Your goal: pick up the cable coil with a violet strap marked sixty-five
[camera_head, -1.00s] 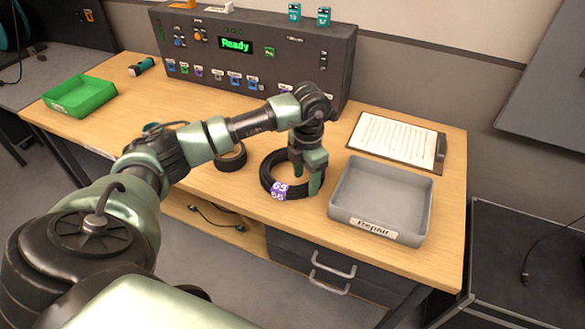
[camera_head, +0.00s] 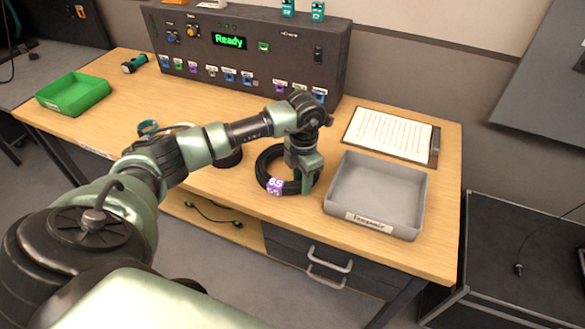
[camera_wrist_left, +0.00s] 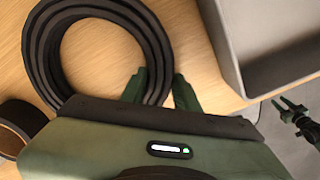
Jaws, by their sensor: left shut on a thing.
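The black cable coil (camera_head: 263,165) lies on the wooden table, with a violet strap (camera_head: 275,186) marked 65 at its front. My left gripper (camera_head: 303,174) reaches down onto the coil's right side. In the left wrist view the coil (camera_wrist_left: 50,50) passes between the two fingers of my left gripper (camera_wrist_left: 158,88), which are shut on it. The strap does not show in that view. My right gripper (camera_wrist_left: 295,112) shows small at the right edge of the left wrist view, its fingers seemingly apart and empty; the head view does not show it.
A grey labelled tray (camera_head: 375,222) stands close right of the coil. A clipboard (camera_head: 390,135) lies behind the tray. A dark roll (camera_head: 229,158) is left of the coil. A control box (camera_head: 240,60) stands at the back, and a green tray (camera_head: 72,98) at the far left.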

